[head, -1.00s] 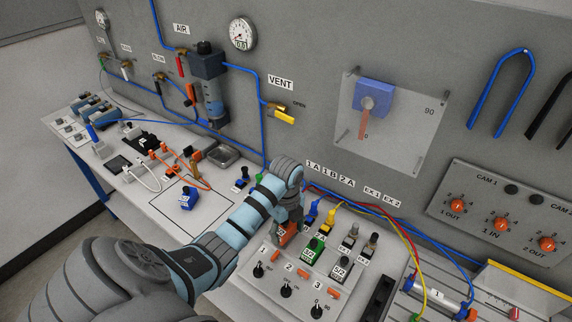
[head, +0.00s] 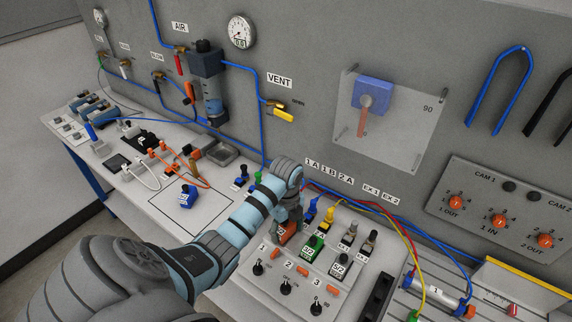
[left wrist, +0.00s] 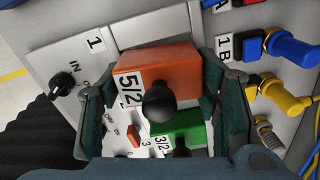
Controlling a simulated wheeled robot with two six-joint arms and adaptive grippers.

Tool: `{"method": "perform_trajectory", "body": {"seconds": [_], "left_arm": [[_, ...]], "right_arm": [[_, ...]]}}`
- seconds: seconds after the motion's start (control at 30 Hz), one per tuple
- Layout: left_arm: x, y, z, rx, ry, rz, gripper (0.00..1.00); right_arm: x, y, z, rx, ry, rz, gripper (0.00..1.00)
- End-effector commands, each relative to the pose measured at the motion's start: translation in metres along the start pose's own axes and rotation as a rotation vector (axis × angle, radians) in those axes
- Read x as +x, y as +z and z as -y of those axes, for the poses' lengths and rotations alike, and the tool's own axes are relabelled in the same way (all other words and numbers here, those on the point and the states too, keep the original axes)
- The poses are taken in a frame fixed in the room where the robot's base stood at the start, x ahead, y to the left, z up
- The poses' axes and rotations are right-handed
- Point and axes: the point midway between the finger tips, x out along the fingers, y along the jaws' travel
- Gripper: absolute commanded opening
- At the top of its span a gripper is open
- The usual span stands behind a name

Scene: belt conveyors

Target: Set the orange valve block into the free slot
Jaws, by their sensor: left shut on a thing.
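The orange valve block (head: 283,233) is at position 1 of the valve panel (head: 270,253), left of the green block (head: 313,246). In the left wrist view the orange block (left wrist: 155,73) shows its 5/2 label and a round black knob. My left gripper (head: 287,222) is shut on it, one finger on each side. The block's underside and the slot are hidden, so I cannot tell how deep it sits. The green block (left wrist: 178,128) and a grey-white block (head: 340,264) stand at positions 2 and 3. My right gripper is not in view.
Blue and yellow hose plugs (left wrist: 290,46) stand close to the left gripper. Black knobs (head: 286,289) line the panel's front. A blue valve block (head: 188,197) sits in an outlined area left of my arm. The wall rises behind the bench.

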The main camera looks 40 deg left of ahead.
Motion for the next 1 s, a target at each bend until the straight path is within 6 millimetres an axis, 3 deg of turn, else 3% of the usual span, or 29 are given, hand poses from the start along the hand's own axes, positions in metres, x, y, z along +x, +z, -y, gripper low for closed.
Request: {"method": "perform_trajectory", "body": {"seconds": [0.43, 0.47, 0.53, 0.6, 1.0], "left_arm": [[0.004, -0.001, -0.001, 0.001, 0.002, -0.003, 0.19], [0.004, -0.001, 0.000, 0.002, 0.001, -0.003, 0.13], [0.007, -0.002, 0.000, 0.002, 0.002, -0.004, 0.13], [0.010, -0.002, 0.000, 0.002, 0.004, -0.005, 0.00], [0.012, -0.003, -0.002, 0.003, 0.007, -0.008, 0.00]], "right_arm": [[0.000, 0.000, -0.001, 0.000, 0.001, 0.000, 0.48], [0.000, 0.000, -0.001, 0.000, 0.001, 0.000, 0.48], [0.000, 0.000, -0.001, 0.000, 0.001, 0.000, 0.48], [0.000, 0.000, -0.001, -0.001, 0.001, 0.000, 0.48], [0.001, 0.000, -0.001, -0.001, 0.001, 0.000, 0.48]]}}
